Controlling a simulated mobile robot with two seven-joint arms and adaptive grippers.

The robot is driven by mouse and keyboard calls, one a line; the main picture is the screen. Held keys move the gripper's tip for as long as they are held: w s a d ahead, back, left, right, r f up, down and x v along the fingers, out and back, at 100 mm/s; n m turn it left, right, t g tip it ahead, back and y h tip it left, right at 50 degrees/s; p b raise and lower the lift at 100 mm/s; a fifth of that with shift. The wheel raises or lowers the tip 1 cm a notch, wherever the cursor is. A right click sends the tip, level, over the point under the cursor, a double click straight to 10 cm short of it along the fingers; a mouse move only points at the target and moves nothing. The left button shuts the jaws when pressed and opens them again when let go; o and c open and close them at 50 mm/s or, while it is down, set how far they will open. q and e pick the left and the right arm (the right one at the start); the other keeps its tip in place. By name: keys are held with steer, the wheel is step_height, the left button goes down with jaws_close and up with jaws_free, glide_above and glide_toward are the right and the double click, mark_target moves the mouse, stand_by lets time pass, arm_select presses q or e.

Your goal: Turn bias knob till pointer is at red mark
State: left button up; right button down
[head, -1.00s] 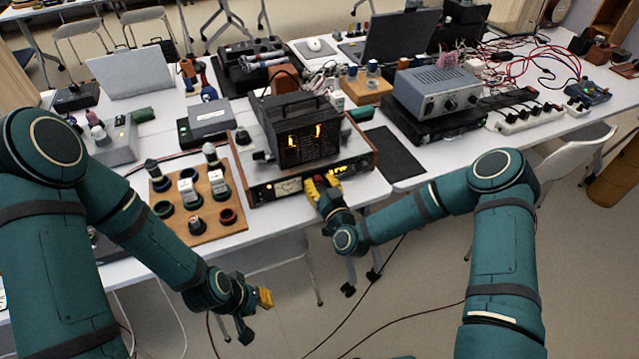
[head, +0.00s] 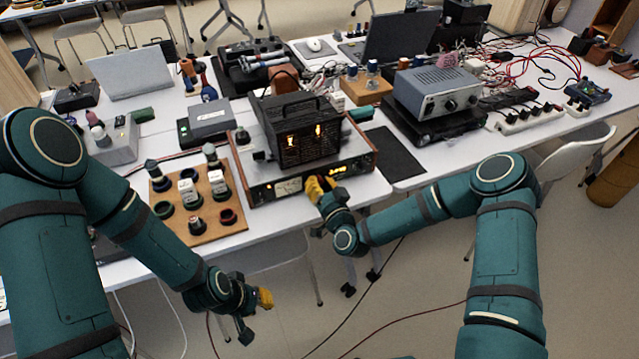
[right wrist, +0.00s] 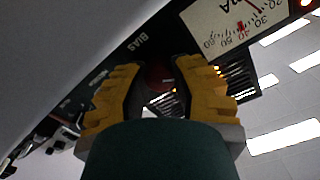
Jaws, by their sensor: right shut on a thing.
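The amplifier (head: 262,192) stands at the table's front edge, with a lit meter (head: 289,187) on its front panel. My right gripper (head: 318,188) is at the panel, right of the meter, and hides the knob in the head view. In the right wrist view its yellow fingers (right wrist: 160,85) are shut on the dark red bias knob (right wrist: 160,75), beside the BIAS label (right wrist: 135,44). The meter face (right wrist: 235,28) is partly visible there, with red on its scale; I cannot tell the pointer's exact place. My left gripper (head: 254,308) hangs in front of the table, apart from everything; its opening is unclear.
A wooden board (head: 212,215) with sockets and tubes lies left of the amplifier. A dark cage with glowing tubes (head: 300,130) rises from the amplifier's top. A dark mat (head: 390,152) and a grey-blue instrument (head: 437,92) are to the right.

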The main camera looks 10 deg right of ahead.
steer(key=m, duration=1.1)
steer(key=shift+m, duration=1.9)
steer(key=c, duration=0.7)
jaws_free()
steer(key=shift+c, duration=0.2)
